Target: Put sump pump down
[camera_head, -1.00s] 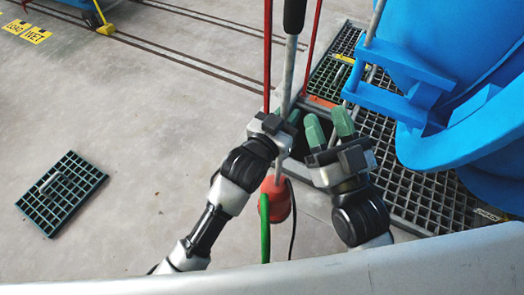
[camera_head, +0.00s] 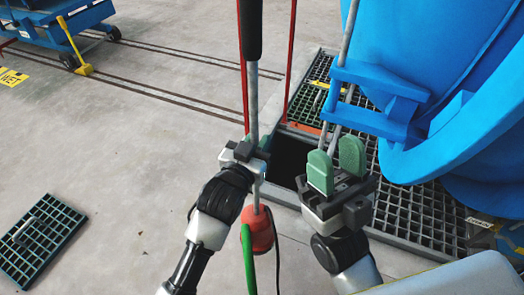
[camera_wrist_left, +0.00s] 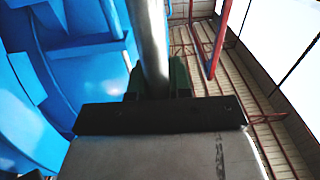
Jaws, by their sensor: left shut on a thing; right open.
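The sump pump is an orange-red body (camera_head: 258,231) at the lower end of a grey pole (camera_head: 254,98) with a black grip (camera_head: 250,28) on top. A green hose and a dark cable run down from the body. My left gripper (camera_head: 256,149) is shut on the pole above the pump body. In the left wrist view the pole (camera_wrist_left: 150,45) passes up between the green jaw pads. The pump is left of the dark open pit. I cannot tell whether it touches the floor. My right gripper (camera_head: 336,172) is open and empty at the pit's right side, its green pads apart.
A dark open pit (camera_head: 288,158) has red posts (camera_head: 290,60) beside it and floor grating (camera_head: 420,215) to its right. The big blue autoclave (camera_head: 450,100) fills the right. A loose grate (camera_head: 42,238) lies at left. Bare floor (camera_head: 130,160) is clear between.

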